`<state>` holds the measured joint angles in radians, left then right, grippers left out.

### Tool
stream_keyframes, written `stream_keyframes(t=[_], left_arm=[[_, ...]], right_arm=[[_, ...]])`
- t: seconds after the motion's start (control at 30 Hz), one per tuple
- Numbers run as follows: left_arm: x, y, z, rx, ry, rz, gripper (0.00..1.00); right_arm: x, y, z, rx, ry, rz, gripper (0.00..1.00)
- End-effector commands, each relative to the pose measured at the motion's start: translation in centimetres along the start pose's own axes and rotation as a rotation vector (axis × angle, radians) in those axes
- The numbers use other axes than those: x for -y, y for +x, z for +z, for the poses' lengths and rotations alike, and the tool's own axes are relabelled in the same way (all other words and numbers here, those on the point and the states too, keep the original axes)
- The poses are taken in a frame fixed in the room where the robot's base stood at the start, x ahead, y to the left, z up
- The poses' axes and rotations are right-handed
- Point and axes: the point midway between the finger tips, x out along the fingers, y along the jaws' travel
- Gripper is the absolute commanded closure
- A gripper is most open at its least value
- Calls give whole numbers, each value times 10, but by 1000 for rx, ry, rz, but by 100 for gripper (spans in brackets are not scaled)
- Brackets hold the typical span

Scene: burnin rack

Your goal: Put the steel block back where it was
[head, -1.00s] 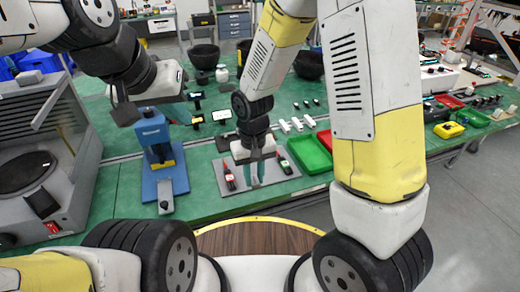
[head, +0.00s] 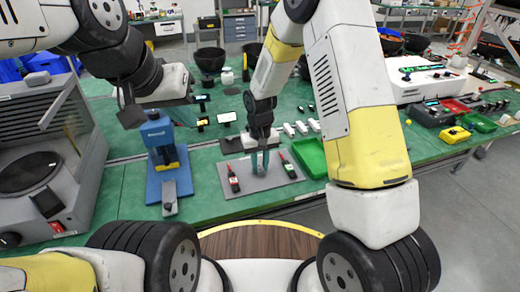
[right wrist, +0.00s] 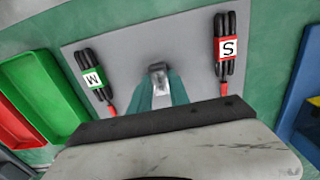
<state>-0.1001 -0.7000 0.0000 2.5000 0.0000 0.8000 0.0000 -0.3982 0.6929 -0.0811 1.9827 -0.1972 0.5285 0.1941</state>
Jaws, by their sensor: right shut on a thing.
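The steel block (right wrist: 158,72) shows as a small shiny piece between the teal fingertips in the right wrist view. My right gripper (head: 261,165) is shut on it, over the grey mat (head: 250,186). I cannot tell whether the block touches the mat; in the head view I cannot make it out. The mat also shows in the right wrist view (right wrist: 135,50). My left gripper (head: 130,108) hangs at the left, near the blue press, and its fingers are not clear.
On the mat lie black bundles with a red S label (right wrist: 227,47) and a green M label (right wrist: 93,78), on either side of my fingers. A blue press (head: 158,150) stands left of the mat. A green tray (head: 312,160) stands at its right.

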Motion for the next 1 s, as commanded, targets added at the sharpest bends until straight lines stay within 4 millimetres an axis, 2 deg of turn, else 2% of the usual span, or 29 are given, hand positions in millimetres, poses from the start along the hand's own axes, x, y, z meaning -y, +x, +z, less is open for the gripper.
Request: stream_keyframes(t=[0.23, 0.27, 0.37, 0.67, 0.77, 0.87, 1.0], left_arm=[[0, 0, 0, 0, 0, 0, 100], [0, 0, 0, 0, 0, 0, 100], [0, 0, 0, 0, 0, 0, 100], [0, 0, 0, 0, 0, 0, 100], [0, 0, 0, 0, 0, 0, 100], [0, 0, 0, 0, 0, 0, 100], [0, 0, 0, 0, 0, 0, 100]], right_arm=[[0, 2, 0, 0, 0, 0, 100], [0, 2, 0, 0, 0, 0, 74], [0, 2, 0, 0, 0, 0, 56], [0, 1, 0, 0, 0, 0, 56], [0, -4, 0, -2, 0, 0, 56], [0, -18, -1, -5, -1, 0, 56], [0, -48, -1, -7, -1, -1, 56]])
